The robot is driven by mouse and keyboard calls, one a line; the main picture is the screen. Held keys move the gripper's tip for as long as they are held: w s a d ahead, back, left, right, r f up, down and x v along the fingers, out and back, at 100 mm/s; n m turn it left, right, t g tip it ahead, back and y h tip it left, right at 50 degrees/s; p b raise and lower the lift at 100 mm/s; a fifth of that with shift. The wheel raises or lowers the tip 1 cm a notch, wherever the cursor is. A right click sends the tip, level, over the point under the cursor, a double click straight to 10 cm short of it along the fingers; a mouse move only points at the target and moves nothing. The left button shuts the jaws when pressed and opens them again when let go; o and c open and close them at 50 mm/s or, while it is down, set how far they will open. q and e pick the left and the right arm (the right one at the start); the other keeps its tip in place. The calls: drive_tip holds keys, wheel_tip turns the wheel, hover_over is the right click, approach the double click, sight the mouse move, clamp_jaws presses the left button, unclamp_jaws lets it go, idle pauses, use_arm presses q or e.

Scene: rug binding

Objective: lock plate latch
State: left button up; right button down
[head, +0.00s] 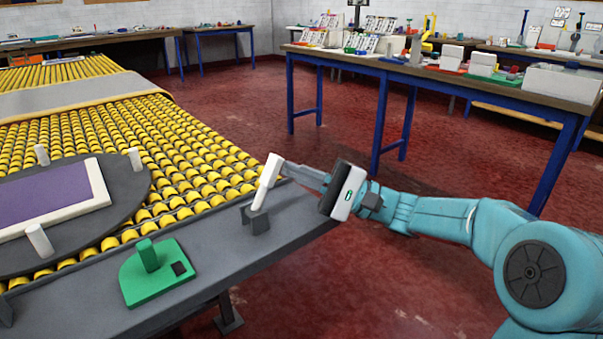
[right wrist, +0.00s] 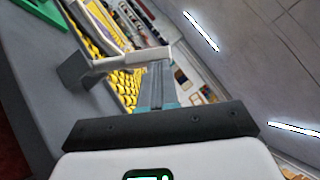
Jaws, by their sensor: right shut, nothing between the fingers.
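The plate latch is a white lever (head: 265,187) on a dark grey bracket (head: 257,220) at the table edge. The lever also shows in the right wrist view (right wrist: 103,66). My right gripper (head: 292,171) is shut and empty, with its fingertips at the lever's top end; I cannot tell whether they touch. The dark round plate (head: 125,205) lies at the left on the yellow rollers, carrying a purple panel (head: 45,203) with a white border and several white pegs. My left gripper is out of view.
A green block with an upright handle and black square (head: 150,283) sits on the grey table ledge (head: 225,265), in front of the latch. Yellow rollers (head: 130,125) fill the table behind. Blue-legged benches (head: 440,80) with parts stand at the back. Red floor is clear between.

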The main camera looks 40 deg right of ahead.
drive_tip(key=a+r+n+g+h+p, duration=0.3)
drive_tip(key=a+n+g+h, duration=0.2)
drive_tip(key=a+n, duration=0.3)
drive_tip(key=a+h, duration=0.1)
drive_tip(key=a, duration=0.1)
drive_tip(key=shift+s+a+r+n, duration=0.2)
drive_tip(key=shift+s+a+n, duration=0.1)
drive_tip(key=shift+s, duration=0.1)
drive_tip(key=shift+s+a+f+g, duration=0.1)
drive_tip(key=shift+a+g, duration=0.05)
drive_tip(key=shift+g, duration=0.15)
idle(0.5)
drive_tip(key=shift+s, duration=0.1)
